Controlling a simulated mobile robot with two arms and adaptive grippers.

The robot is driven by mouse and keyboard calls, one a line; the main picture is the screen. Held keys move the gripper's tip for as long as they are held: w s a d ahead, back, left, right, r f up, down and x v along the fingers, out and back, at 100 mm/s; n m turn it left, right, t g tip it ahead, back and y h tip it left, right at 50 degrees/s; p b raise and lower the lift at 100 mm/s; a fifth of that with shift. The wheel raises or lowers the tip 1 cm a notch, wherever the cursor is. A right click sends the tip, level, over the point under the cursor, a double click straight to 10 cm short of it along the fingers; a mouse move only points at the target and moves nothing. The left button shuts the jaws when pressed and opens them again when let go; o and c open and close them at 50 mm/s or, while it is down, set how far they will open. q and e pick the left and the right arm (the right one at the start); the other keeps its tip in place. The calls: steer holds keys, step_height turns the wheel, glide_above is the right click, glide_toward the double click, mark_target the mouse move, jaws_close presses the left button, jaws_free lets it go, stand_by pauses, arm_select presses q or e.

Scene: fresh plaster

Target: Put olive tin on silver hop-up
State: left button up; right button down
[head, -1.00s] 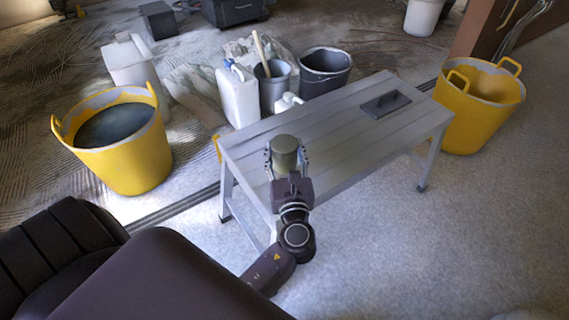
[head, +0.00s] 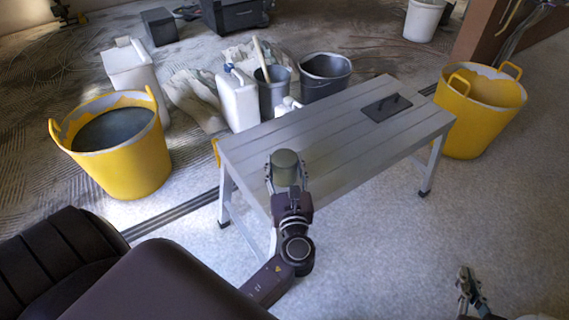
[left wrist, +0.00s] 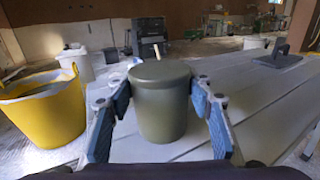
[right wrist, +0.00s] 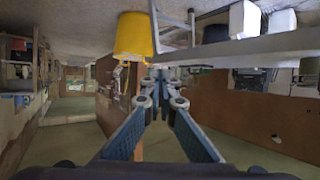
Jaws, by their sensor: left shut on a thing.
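The olive tin (head: 286,170) is a dull green cylinder with a lid, upright in my left gripper (head: 286,178). In the left wrist view the tin (left wrist: 161,105) stands between the two blue-padded fingers (left wrist: 161,110), which are shut on it. The silver hop-up (head: 330,135) is a slatted grey metal bench. The tin overlaps its left end in the head view; I cannot tell whether its base touches the top. My right gripper (head: 468,285) is off to the lower right, away from the bench. In the right wrist view its fingertips (right wrist: 160,85) come together with nothing between them.
A dark float with a handle (head: 387,106) lies at the hop-up's far right end. Yellow tubs stand left (head: 125,150) and right (head: 480,110). Grey buckets (head: 325,75) and a white canister (head: 238,100) stand behind. The middle of the hop-up top is bare.

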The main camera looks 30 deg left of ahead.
steer(key=shift+r, duration=0.1)
arm_select(q)
steer(key=o, duration=1.4)
steer(key=shift+f, duration=0.1)
arm_select(e)
steer(key=shift+w+a+r, duration=0.1)
steer(key=shift+w+r, duration=0.05)
arm_select(q)
steer(key=shift+s+d, duration=0.2)
steer(key=p+v, duration=0.1)
steer(key=v, duration=1)
steer(key=shift+s+d, duration=0.15)
steer(key=shift+s, duration=0.05)
arm_select(e)
steer(key=s+d+f+g+h, duration=0.1)
steer(key=s+d+f+g, duration=0.1)
steer(key=s+f+g, duration=0.2)
step_height(320, 180, down, 3)
steer(key=shift+s+d+r, duration=0.15)
steer(key=shift+s+d, duration=0.05)
steer(key=shift+s, duration=0.65)
